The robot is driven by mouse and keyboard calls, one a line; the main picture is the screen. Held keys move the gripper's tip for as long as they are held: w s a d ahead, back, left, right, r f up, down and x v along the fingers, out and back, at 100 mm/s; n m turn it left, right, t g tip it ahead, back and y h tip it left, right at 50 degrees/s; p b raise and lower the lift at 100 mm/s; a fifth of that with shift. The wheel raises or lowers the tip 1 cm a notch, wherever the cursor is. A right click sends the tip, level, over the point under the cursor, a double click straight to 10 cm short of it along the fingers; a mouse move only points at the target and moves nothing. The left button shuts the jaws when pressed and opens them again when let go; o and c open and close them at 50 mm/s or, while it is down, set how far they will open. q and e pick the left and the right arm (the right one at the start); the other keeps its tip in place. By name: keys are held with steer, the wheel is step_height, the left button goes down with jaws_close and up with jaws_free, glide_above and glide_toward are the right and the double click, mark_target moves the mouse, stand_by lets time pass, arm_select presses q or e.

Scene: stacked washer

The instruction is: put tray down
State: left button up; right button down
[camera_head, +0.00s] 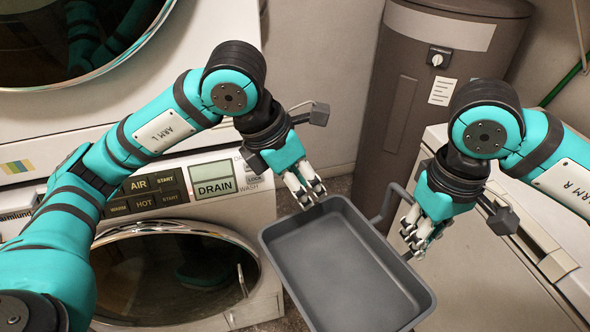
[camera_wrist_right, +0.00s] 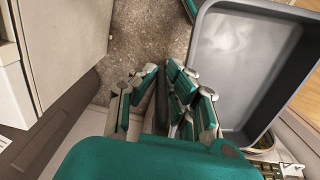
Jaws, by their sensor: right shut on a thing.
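The empty dark grey tray (camera_head: 345,275) hangs tilted in the middle of the head view, in front of the machines. It also shows at the right of the right wrist view (camera_wrist_right: 240,65). My right gripper (camera_head: 418,236) is shut on the tray's handle (camera_head: 391,203) at its right side. In the right wrist view, the right fingers (camera_wrist_right: 165,88) close around this dark bar. My left gripper (camera_head: 310,192) is at the tray's upper rim, near its top corner. Its fingertips hide the contact, so its grip is unclear.
A washer (camera_head: 190,225) with a round door stands at the lower left, under another machine (camera_head: 220,35). A brown cylindrical tank (camera_head: 405,90) stands behind. A white cabinet (camera_head: 480,270) is at the right. Speckled floor (camera_wrist_right: 150,45) shows below the tray.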

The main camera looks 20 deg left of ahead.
mark_target(316, 205)
arm_select(q)
steer(key=x, duration=0.7)
steer(key=shift+d+f, duration=0.15)
steer(key=shift+f, duration=0.15)
jaws_close()
steer(key=shift+d, duration=0.1)
arm_select(e)
steer(key=c, duration=1.4)
jaws_free()
arm_select(q)
steer(key=shift+s, duration=0.1)
arm_select(e)
steer(key=shift+o, duration=0.3)
steer(key=shift+a, duration=0.1)
arm_select(q)
steer(key=shift+d, duration=0.1)
arm_select(e)
steer(key=shift+r, duration=0.1)
